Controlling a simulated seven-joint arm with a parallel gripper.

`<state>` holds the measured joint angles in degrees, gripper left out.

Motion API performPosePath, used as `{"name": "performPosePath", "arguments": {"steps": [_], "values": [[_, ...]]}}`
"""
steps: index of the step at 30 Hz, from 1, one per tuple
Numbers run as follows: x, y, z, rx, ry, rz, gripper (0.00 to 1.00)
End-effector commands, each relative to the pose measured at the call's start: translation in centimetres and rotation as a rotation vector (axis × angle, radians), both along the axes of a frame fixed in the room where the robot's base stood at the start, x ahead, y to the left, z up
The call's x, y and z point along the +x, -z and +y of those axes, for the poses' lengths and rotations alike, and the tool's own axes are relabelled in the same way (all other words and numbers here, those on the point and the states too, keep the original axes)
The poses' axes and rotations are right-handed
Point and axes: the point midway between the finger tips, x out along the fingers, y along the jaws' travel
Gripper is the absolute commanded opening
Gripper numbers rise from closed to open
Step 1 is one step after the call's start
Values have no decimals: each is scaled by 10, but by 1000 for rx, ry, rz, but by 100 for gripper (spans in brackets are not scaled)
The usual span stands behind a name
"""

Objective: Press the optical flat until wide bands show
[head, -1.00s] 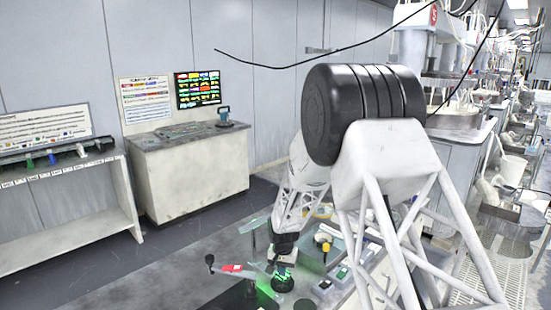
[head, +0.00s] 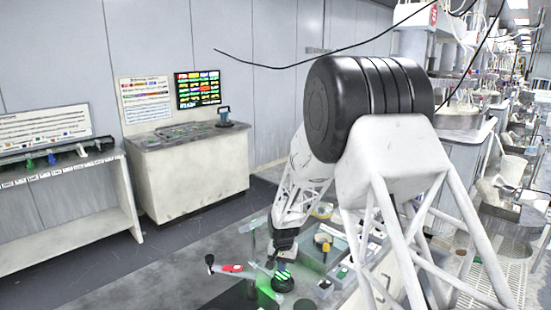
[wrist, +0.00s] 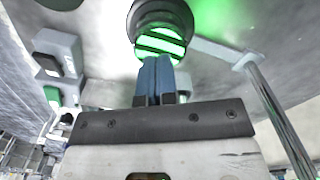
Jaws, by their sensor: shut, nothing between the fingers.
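The optical flat (wrist: 152,44) shows in the wrist view as a bright green disc crossed by a few dark bands, set in a dark round housing (wrist: 163,14). My gripper (wrist: 156,60) has its two blue fingers shut together and empty. The fingertips overlap the near edge of the disc in that view; I cannot tell whether they touch it. In the head view the flat (head: 283,279) is a small green-striped spot on a dark round base, just below my gripper, with green glow beside it.
A red-marked lever arm (head: 233,268) with a dark knob lies left of the flat. A yellow-topped knob (head: 325,247) and small green-marked blocks stand to the right. A metal post (wrist: 277,112) rises close by in the wrist view. A cabinet (head: 190,175) stands behind.

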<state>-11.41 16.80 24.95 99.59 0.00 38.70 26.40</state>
Motion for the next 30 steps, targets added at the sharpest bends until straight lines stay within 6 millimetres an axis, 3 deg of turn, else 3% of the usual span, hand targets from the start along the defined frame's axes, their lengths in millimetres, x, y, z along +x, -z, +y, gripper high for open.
{"name": "performPosePath", "arguments": {"steps": [30], "values": [[0, -43, 0, 0, 0, -1, 0]]}}
